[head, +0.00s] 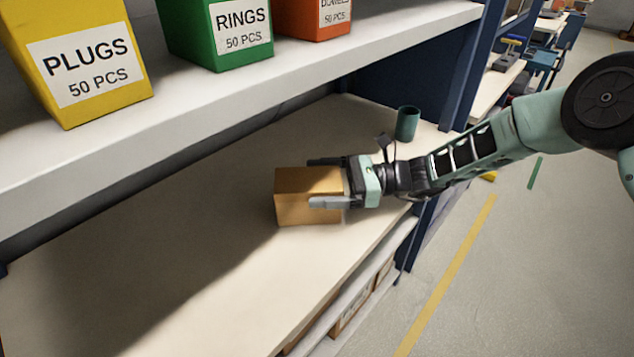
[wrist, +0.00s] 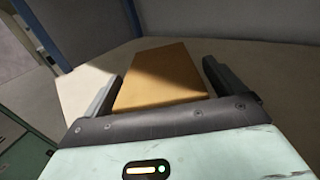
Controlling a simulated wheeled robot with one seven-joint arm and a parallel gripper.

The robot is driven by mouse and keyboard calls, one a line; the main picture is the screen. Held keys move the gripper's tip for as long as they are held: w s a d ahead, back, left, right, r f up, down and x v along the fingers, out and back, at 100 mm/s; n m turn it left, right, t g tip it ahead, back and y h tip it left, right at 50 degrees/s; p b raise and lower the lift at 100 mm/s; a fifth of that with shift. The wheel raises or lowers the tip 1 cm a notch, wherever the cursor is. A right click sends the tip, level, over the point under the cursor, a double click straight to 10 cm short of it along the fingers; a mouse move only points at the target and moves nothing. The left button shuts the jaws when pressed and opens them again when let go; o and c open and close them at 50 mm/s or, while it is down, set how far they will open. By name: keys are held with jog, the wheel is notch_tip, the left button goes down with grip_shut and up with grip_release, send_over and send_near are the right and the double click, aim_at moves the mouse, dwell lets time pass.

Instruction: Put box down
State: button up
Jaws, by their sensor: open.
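A plain orange-brown box (head: 308,197) rests on the pale lower shelf (head: 180,262), near its right part. My gripper (head: 328,183) reaches in from the right with one finger on the near side of the box and one on the far side. In the wrist view, the box (wrist: 163,78) lies between the two open fingers (wrist: 162,88), and a gap shows on the right between box and finger. On the left the finger is close to the box; I cannot tell whether they touch.
A green cup (head: 407,123) stands on the lower shelf behind my wrist. The upper shelf (head: 250,75) overhangs the back and holds a yellow PLUGS bin (head: 80,60), a green RINGS bin (head: 222,35) and an orange bin (head: 318,15). The lower shelf is clear left of the box.

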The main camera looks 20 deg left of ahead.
jog(key=b+v, duration=0.2)
jog(key=v, duration=0.9)
jog(key=shift+b, duration=0.3)
jog(key=s+d+r+n+h, duration=0.2)
jog(key=s+n+h, duration=0.3)
jog(key=s, duration=0.3)
jog(key=s+d+r+n+h, duration=0.15)
jog(key=s+n+h, duration=0.3)
jog(key=s, duration=0.45)
jog(key=s+d+r+n+t+h, duration=0.1)
jog(key=s+d+n+t+h, duration=0.2)
jog(key=s+d+n, duration=0.3)
jog(key=s+d+r+n+t+h, duration=0.1)
jog(key=s+d+n+t+h, duration=0.2)
jog(key=d, duration=0.7)
jog(key=s+n, duration=0.2)
jog(key=n, duration=0.1)
jog(key=shift+s+d+t, duration=0.2)
jog(key=shift+s+t, duration=0.2)
jog(key=shift+h, duration=0.25)
